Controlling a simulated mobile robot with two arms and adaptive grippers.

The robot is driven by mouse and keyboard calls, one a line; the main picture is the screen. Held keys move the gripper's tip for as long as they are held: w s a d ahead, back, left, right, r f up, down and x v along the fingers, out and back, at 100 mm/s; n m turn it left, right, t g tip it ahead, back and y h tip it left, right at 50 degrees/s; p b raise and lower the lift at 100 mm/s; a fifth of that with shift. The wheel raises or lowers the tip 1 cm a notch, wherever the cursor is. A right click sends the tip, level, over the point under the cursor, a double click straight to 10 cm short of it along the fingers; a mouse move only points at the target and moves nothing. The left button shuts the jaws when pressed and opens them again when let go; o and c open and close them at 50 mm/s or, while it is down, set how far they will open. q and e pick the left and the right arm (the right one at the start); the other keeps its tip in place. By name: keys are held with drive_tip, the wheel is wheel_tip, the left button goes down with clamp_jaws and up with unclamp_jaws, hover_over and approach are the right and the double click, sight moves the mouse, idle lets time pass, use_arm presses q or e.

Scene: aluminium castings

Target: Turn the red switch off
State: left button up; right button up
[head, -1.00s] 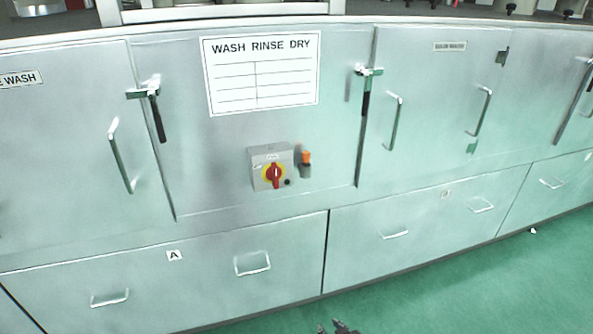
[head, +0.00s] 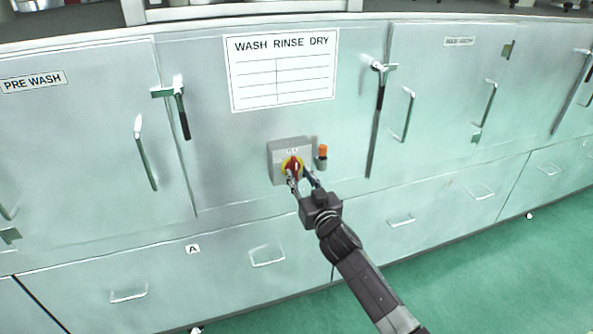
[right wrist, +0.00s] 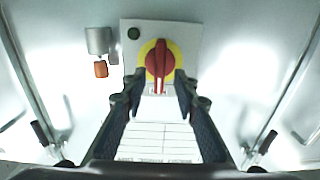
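The red switch (head: 293,167) is a rotary knob on a yellow disc, mounted on a grey box (head: 275,151) on the cabinet front. In the right wrist view the red knob (right wrist: 160,62) lies between and just beyond the two fingertips, its long handle up and down in the picture. My right gripper (head: 299,176) is open in front of the box. The right wrist view shows its two fingers (right wrist: 158,87) spread on either side of the knob's line, with nothing clearly held. Whether a fingertip touches the knob or box cannot be told. My left gripper is not in view.
An orange-capped fitting (head: 322,155) sits just right of the box. A WASH RINSE DRY sign (head: 282,70) is above. Door latches (head: 180,108) and handles (head: 407,115) stick out on both sides. Drawers (head: 266,256) are below, with green floor (head: 500,280) in front.

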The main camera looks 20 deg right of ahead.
sight(292, 166)
drive_tip(key=shift+w, duration=1.35)
drive_tip(key=shift+c, duration=0.7)
clamp_jaws()
